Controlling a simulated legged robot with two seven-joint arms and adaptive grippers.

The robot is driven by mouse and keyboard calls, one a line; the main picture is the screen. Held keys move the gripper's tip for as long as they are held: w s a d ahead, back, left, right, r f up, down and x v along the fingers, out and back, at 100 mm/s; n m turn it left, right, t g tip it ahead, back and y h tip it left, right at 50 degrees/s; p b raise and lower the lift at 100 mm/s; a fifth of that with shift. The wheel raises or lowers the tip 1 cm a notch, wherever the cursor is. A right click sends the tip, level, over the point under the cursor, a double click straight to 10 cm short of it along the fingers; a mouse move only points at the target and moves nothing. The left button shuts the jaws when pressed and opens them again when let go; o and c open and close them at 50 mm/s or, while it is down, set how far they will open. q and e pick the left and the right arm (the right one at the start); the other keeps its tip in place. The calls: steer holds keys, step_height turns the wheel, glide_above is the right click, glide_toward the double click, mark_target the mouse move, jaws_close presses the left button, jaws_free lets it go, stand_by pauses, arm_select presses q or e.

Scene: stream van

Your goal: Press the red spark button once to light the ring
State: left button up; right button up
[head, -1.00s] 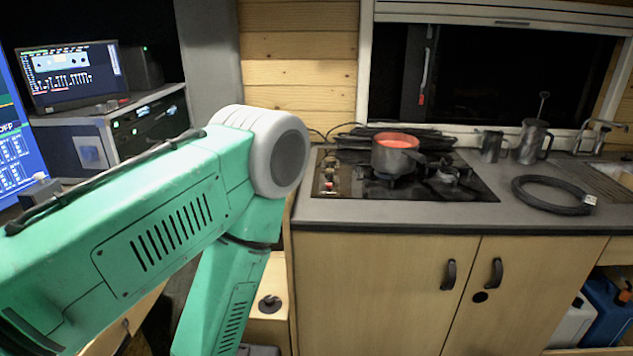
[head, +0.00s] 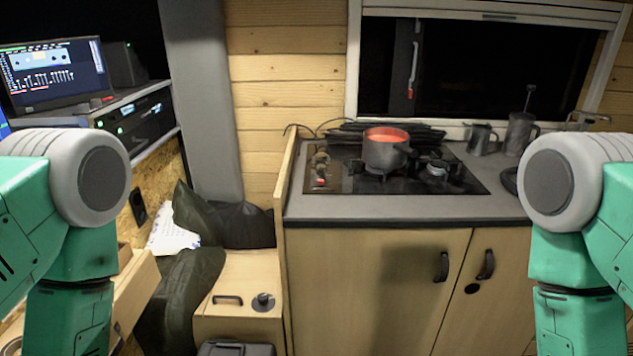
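The red spark button (head: 320,182) is a small red spot at the front left of the black hob (head: 410,182), near the hob's knobs (head: 321,160). A pot with a red inside (head: 386,149) stands on the hob toward the back. No flame shows; the burner under the pot is hidden. My two green arms come in at the left and right edges with their forearms hanging down. Both grippers are below or outside the picture.
The grey counter (head: 400,208) runs along the cabinet front. A jug (head: 480,138) and a tall press (head: 519,133) stand at the back right. A wooden box (head: 240,300) and dark bags (head: 235,222) are left of the cabinet. The space before the hob is clear.

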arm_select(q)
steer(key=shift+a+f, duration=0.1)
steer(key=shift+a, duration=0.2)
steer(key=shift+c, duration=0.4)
